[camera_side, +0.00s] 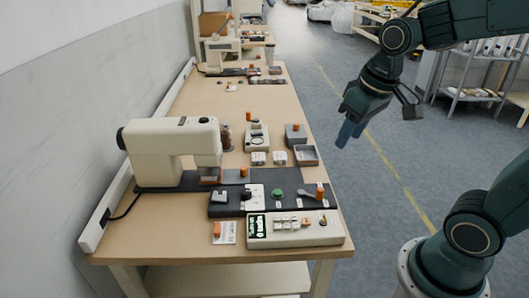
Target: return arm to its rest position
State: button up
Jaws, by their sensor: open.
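My gripper (352,128) hangs in the air to the right of the wooden table (180,232), over the grey-blue floor. It points downward and slightly left. Its jaws are open, and I see nothing held between them. My arm comes in from the upper right and bends down at the wrist. It is clear of the table and of the things on it.
A cream sewing machine (172,138) stands on the table. A control panel (295,229) is at the near edge, with a grey tray (306,155) and small parts behind. Metal shelving (466,94) stands at the right.

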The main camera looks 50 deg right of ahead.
jog(key=s+a+r+n+t, duration=0.1)
jog(key=s+a+r+t, duration=0.1)
jog(key=s, duration=0.6)
jog(key=shift+s+a+r+t, duration=0.15)
jog(key=shift+a+r+t, duration=0.2)
jog(key=shift+a, duration=0.15)
